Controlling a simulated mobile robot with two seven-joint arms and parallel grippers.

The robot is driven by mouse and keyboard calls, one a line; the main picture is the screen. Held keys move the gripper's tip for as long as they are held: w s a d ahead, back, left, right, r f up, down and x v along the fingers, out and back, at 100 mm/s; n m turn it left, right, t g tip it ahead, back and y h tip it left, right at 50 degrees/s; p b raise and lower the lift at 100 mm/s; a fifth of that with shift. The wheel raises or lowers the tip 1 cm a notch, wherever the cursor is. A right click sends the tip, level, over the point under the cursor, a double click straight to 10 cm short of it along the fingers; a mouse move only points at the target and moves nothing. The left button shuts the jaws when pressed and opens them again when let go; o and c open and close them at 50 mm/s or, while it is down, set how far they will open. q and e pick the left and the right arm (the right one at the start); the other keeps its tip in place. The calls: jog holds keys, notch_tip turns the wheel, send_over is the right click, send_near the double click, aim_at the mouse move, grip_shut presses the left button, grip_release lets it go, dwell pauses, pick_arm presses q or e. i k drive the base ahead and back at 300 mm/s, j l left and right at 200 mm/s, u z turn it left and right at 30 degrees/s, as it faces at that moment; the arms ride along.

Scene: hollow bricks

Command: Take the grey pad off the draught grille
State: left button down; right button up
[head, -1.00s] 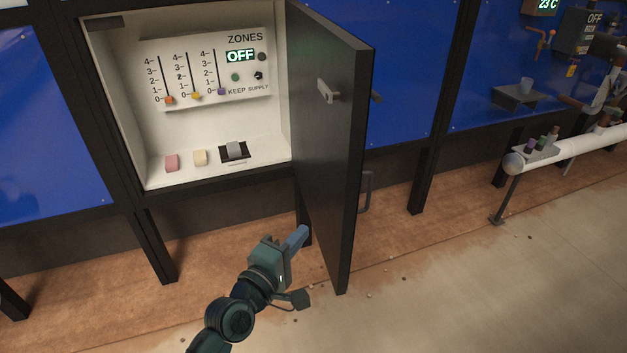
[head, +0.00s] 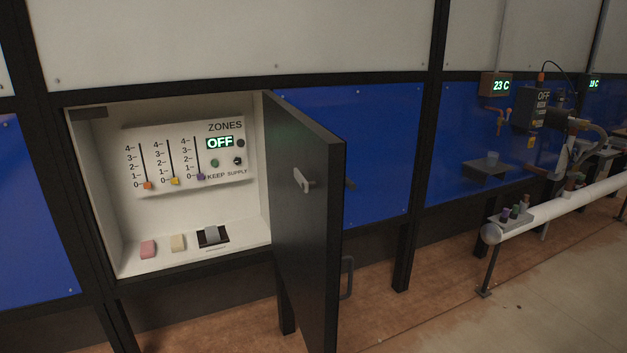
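The grey pad (head: 212,234) sits on the dark draught grille (head: 220,241) on the floor of the open cabinet, at its right side. The grille's dark surface shows around the pad. A pink block (head: 148,249) and a cream block (head: 178,242) stand in a row to the left of the pad. Neither of my grippers shows in the head view.
The cabinet's dark door (head: 308,215) stands open toward me, just right of the opening. A ZONES panel (head: 187,160) with three sliders and an OFF display is on the back wall. A white rail (head: 560,207) runs along the right.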

aim_at(212, 233)
jog(key=i+l+u, duration=0.2)
jog(key=i, duration=0.15)
jog(key=i+l+u, duration=0.1)
jog(key=i+u, duration=0.15)
jog(key=i+l+u, duration=0.15)
jog(key=l+u, duration=0.15)
jog(key=l, duration=0.3)
jog(key=i+l+u, duration=0.1)
jog(key=l+u, duration=0.2)
jog(key=l, duration=0.35)
jog(key=l+u, duration=0.3)
jog(key=l, duration=0.35)
jog(key=i+l+u, duration=0.1)
jog(key=l+u, duration=0.35)
jog(key=l, duration=0.55)
jog(key=j+z, duration=0.3)
jog(key=j, duration=0.3)
jog(key=k+j+z, duration=0.15)
jog(key=j+z, duration=0.2)
jog(key=j, duration=0.25)
jog(key=j+z, duration=0.4)
jog(key=j, duration=0.25)
jog(key=j+z, duration=0.4)
jog(key=j, duration=0.3)
jog(key=k+j+z, duration=0.1)
jog(key=j+z, duration=0.3)
jog(key=j, duration=0.25)
